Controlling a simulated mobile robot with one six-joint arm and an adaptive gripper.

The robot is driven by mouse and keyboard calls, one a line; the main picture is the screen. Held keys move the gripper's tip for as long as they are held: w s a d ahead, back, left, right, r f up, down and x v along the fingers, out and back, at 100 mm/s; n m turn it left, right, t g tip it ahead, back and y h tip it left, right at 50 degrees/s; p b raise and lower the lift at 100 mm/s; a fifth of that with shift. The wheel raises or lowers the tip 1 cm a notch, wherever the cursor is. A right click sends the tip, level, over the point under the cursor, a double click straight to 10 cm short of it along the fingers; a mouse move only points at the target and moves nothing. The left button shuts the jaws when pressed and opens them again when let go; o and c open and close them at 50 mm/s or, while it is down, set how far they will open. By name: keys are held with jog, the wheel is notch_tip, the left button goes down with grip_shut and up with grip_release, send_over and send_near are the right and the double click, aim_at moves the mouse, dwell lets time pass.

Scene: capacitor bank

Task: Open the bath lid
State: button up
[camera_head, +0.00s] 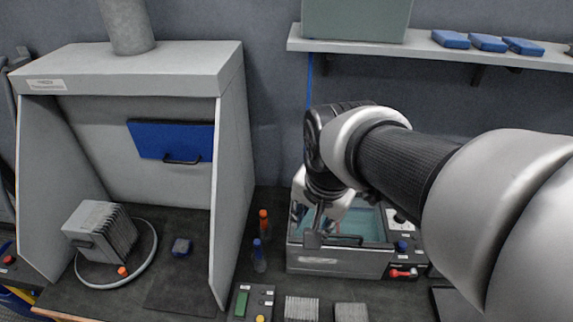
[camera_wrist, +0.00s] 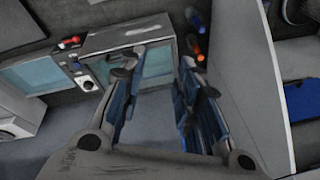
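The bath (camera_head: 338,263) is a grey box on the bench with a teal, glassy top (camera_head: 371,225). A dark handle bar (camera_head: 345,240) runs along its front upper edge. The lid looks lying flat, but my arm hides part of the top. My gripper (camera_head: 315,220) points down over the left part of the bath, close to the handle. In the wrist view, the blue-padded fingers of my gripper (camera_wrist: 155,75) are spread with nothing between them. The bath (camera_wrist: 152,62) lies beyond the fingertips there. Contact with the handle cannot be told.
An orange-capped bottle (camera_head: 263,224) and a blue-capped bottle (camera_head: 259,256) stand left of the bath. A fume hood (camera_head: 232,190) rises farther left. A shelf (camera_head: 430,50) hangs above. Red and blue controls (camera_head: 402,272) sit at the bath's right. Small panels lie in front.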

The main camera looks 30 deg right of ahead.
aim_at(341, 237)
jog(key=w+d+f+m+g, duration=0.1)
jog(key=w+d+f+m, duration=0.1)
jog(key=d+f+m, duration=0.35)
jog(key=w+d+f+m, duration=0.2)
jog(key=d+m, duration=0.6)
jog(key=d, duration=0.1)
jog(key=b+x, duration=0.2)
jog(key=x, duration=0.3)
jog(key=b+x, duration=0.1)
jog(key=x, duration=0.5)
jog(key=b+x, duration=0.2)
jog(key=x, duration=0.3)
jog(key=shift+w+a+f+b, duration=0.1)
jog(key=shift+a+f+b, duration=0.2)
jog(key=shift+c, duration=0.5)
grip_shut()
